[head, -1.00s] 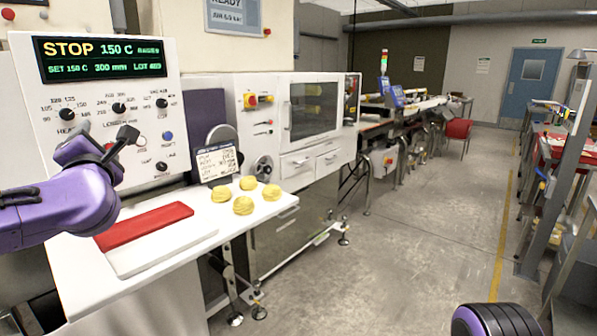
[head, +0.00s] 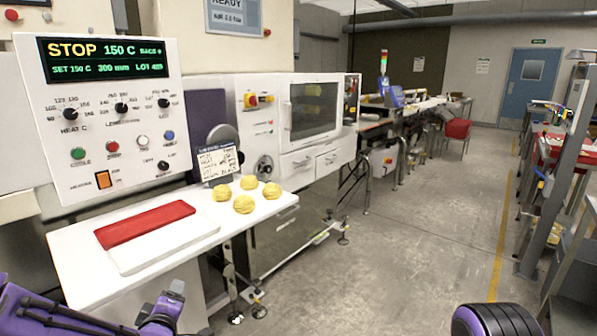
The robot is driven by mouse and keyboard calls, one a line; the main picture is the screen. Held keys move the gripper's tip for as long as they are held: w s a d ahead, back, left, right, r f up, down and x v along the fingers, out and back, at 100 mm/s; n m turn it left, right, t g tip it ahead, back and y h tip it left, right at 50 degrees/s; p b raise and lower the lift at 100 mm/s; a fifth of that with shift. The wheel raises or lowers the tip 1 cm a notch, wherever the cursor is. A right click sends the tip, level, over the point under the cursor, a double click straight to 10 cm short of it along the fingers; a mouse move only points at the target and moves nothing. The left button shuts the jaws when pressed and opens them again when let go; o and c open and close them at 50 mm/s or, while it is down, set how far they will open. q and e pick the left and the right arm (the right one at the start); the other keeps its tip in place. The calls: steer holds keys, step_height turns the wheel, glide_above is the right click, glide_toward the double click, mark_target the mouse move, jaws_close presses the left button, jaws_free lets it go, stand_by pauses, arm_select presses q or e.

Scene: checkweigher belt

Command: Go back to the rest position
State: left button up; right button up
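My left arm (head: 70,318) is low at the bottom left of the head view, below the front edge of the white table. The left gripper (head: 172,292) shows only in part there, in front of the table; its fingers are too small and edge-on to tell open from shut. My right gripper is not seen; only a dark and purple rounded part of mine shows at the bottom right. The control panel (head: 110,120) stands clear of the arm, with its screen reading STOP 150 C.
The white table (head: 75,270) bears a red pad (head: 145,223) on a white board (head: 170,250) and several yellow round pieces (head: 243,204). A small sign (head: 218,164) stands behind them. A machine with a window (head: 312,108) is beyond. The floor (head: 390,260) to the right is clear.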

arm_select(q)
steer(key=s+f+m+g+h, duration=0.1)
steer(key=s+f+m+g, duration=0.2)
steer(key=s+f, duration=0.6)
steer(key=s+f+m+g, duration=0.2)
steer(key=s+f, duration=0.4)
steer(key=f, duration=0.5)
steer(key=s+a+f+m+g, duration=0.1)
steer(key=s+f, duration=0.4)
steer(key=s, duration=0.5)
steer(key=s+f+m+g, duration=0.2)
steer(key=s+f+g, duration=0.2)
steer(key=s, duration=0.5)
steer(key=shift+s+a+f, duration=0.4)
steer(key=shift+f, duration=0.1)
steer(key=shift+w, duration=0.1)
